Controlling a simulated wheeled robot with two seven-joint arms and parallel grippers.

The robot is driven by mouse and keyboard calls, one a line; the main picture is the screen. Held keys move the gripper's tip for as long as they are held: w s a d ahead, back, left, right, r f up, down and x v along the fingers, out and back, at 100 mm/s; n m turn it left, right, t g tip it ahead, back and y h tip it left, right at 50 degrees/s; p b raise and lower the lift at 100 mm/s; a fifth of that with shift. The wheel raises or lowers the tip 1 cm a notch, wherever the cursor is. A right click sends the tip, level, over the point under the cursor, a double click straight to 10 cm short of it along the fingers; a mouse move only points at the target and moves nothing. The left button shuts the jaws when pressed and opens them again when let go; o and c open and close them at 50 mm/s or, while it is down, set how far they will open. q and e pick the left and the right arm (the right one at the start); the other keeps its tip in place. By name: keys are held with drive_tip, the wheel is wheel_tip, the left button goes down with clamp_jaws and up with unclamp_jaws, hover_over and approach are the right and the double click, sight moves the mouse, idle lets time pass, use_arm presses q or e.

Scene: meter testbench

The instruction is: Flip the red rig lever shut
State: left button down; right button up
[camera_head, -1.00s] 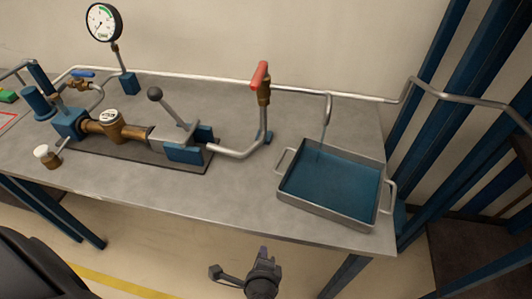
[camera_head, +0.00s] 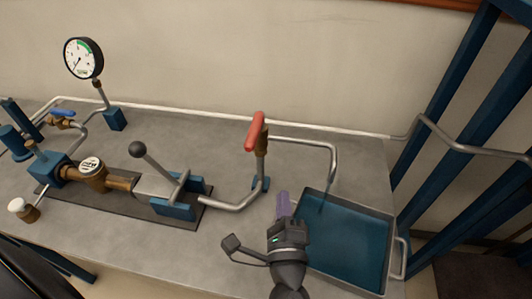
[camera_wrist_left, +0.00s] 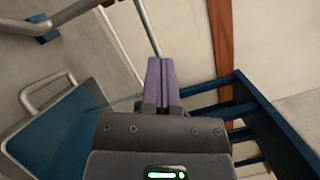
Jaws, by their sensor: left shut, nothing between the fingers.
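The red lever (camera_head: 255,132) stands upright on a brass valve (camera_head: 262,168) near the middle of the bench, on the pipe between the rig and the tray. My left gripper (camera_head: 284,204) is shut and empty. In the head view it appears below and right of the red lever, by the tray's left edge, apart from the lever. In the left wrist view its purple fingers (camera_wrist_left: 161,82) are together with nothing between them. The red lever does not show in the wrist view. My right gripper is not in view.
A metal tray (camera_head: 392,245) of blue water stands right of my gripper, under a bent spout (camera_head: 334,160) with a thin stream. Left are a black-knobbed lever clamp (camera_head: 138,149), brass meter (camera_head: 92,168) and pressure gauge (camera_head: 83,58). Blue posts (camera_head: 450,95) stand at right.

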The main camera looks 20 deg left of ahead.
sight(255, 134)
use_arm(q)
drive_tip(key=w+a+r+p, duration=0.2)
drive_tip(key=w+a+p, duration=0.1)
drive_tip(key=w+a, duration=0.4)
drive_tip(key=shift+w+a+r, duration=0.3)
drive_tip(key=shift+w+r, duration=0.1)
drive_tip(key=shift+w, duration=0.15)
